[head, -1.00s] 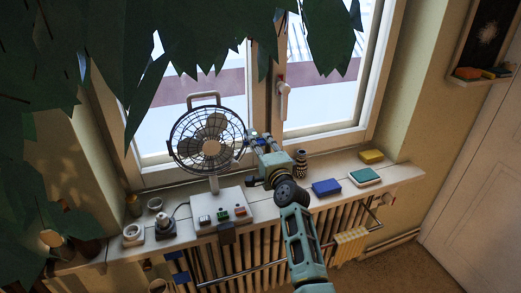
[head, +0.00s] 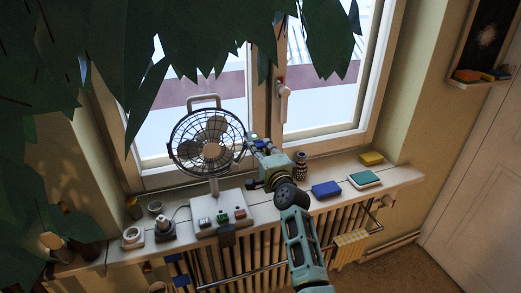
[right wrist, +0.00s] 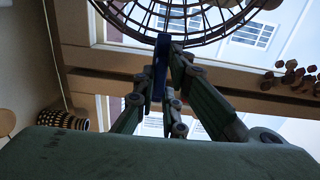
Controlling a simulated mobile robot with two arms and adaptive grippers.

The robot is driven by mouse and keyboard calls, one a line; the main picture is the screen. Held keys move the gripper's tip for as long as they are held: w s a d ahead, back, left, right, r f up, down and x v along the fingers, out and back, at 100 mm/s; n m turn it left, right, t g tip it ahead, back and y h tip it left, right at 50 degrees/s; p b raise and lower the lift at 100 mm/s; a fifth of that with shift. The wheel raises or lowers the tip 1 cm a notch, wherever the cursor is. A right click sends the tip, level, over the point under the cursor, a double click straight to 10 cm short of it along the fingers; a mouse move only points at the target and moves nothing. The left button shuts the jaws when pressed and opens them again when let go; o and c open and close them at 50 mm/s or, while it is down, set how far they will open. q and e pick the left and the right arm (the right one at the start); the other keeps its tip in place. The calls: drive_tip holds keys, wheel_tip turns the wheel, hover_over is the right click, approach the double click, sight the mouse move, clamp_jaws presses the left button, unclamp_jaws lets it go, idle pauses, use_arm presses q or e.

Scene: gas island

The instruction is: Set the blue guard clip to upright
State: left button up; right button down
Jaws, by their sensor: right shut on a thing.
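The desk fan (head: 210,112) stands on a white base on the sill, its round wire guard facing the room. My right gripper (head: 252,141) is at the right edge of the guard. In the right wrist view, my right gripper (right wrist: 168,50) is shut on the blue guard clip (right wrist: 160,67), a narrow blue piece running up and down in the picture. The clip's upper end lies close to the guard's rim (right wrist: 185,40); I cannot tell whether they touch. In the head view the clip is too small to read its tilt. My left gripper is not in view.
The fan base (head: 222,231) carries several small switches. A patterned vase (head: 301,165) stands just right of my right gripper. Leaves hang across the top left.

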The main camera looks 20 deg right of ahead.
drive_tip(key=n, duration=0.8)
drive_tip(key=shift+n, duration=0.4)
drive_tip(key=n, duration=0.4)
drive_tip(key=shift+n, duration=0.3)
drive_tip(key=shift+f+n, duration=0.1)
drive_tip(key=shift+n, duration=1.9)
drive_tip(key=c, duration=1.8)
unclamp_jaws()
